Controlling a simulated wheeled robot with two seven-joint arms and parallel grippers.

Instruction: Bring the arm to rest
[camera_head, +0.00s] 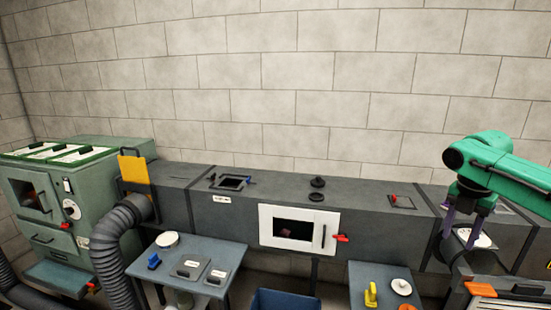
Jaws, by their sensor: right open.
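My right arm comes in from the right edge, green with black joints. My right gripper (461,233) points down with its two purple fingers apart. It hangs at the right end of the grey duct (370,217). A round white disc (475,238) shows just behind and beside the fingers. I cannot tell whether they touch it. Nothing shows held between the fingers. My left gripper is not in view.
A white-framed window (299,230) with a red handle is in the duct's front. Small tables (385,287) and (196,262) stand before it, with a blue bin (286,301) between. A green cabinet (50,220) and a flexible hose (112,250) are at left. The wall above is clear.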

